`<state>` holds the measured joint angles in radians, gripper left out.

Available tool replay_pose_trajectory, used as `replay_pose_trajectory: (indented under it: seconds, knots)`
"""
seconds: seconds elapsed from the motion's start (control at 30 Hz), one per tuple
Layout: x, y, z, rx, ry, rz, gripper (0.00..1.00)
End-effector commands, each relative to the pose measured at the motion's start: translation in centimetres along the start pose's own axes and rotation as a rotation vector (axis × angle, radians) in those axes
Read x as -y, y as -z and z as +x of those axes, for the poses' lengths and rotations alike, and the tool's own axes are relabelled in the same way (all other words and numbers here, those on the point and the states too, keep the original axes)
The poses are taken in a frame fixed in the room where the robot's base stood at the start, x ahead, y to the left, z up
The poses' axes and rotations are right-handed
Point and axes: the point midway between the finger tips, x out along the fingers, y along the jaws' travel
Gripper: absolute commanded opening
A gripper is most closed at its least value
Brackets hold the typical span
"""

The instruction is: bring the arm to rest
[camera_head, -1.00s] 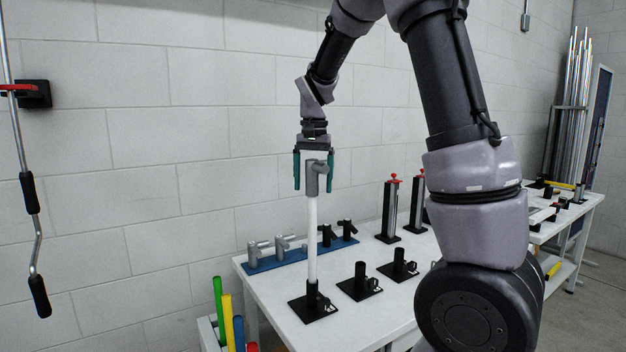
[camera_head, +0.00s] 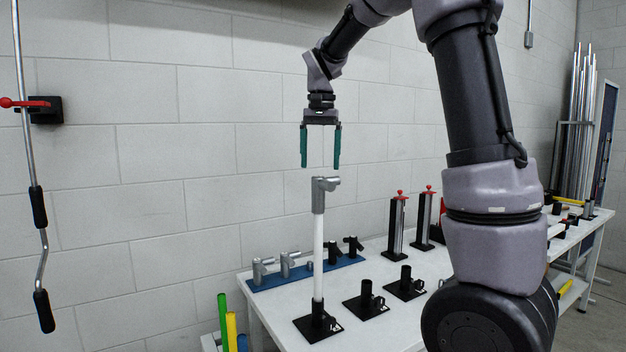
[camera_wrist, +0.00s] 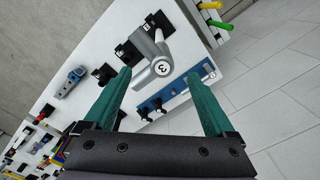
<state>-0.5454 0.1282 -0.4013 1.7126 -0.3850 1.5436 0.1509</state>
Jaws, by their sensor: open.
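My gripper (camera_head: 321,147) is open and empty, with two green fingers pointing down. It hangs above a grey fitting (camera_head: 319,193) with a gap between them. The fitting sits on top of an upright white tube (camera_head: 318,250), which stands in a black holder (camera_head: 317,322) on the white table (camera_head: 265,313). In the wrist view the open fingers (camera_wrist: 160,95) show on either side of the fitting (camera_wrist: 152,58), which bears a round label that looks like a 3.
A blue rack (camera_head: 297,276) with grey and black fittings lies along the table's back. Two empty black holders (camera_head: 366,301) stand right of the tube. Black stands with red knobs (camera_head: 397,225) are farther back. A crank rod (camera_head: 30,150) hangs at left.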

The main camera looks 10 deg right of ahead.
Motion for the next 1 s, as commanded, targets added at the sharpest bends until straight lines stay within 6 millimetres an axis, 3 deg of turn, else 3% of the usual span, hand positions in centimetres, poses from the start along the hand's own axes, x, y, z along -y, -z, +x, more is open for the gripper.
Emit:
replay_pose_trajectory:
  seconds: [0.17,0.27,0.43,0.6,0.8,1.0]
  knots:
    - [-2.5,-1.3,-1.4,-0.018,0.073,-0.010,0.90]
    - [-5.1,-3.3,-2.3,-0.052,0.154,-0.031,0.90]
    - [-9.2,-7.9,-3.0,-0.156,0.283,-0.069,0.90]
    - [-12.3,-12.6,-2.4,-0.297,0.363,-0.097,0.90]
    - [-14.3,-16.1,-0.8,-0.436,0.391,-0.112,0.90]
    - [-14.9,-17.2,0.1,-0.485,0.392,-0.115,0.90]
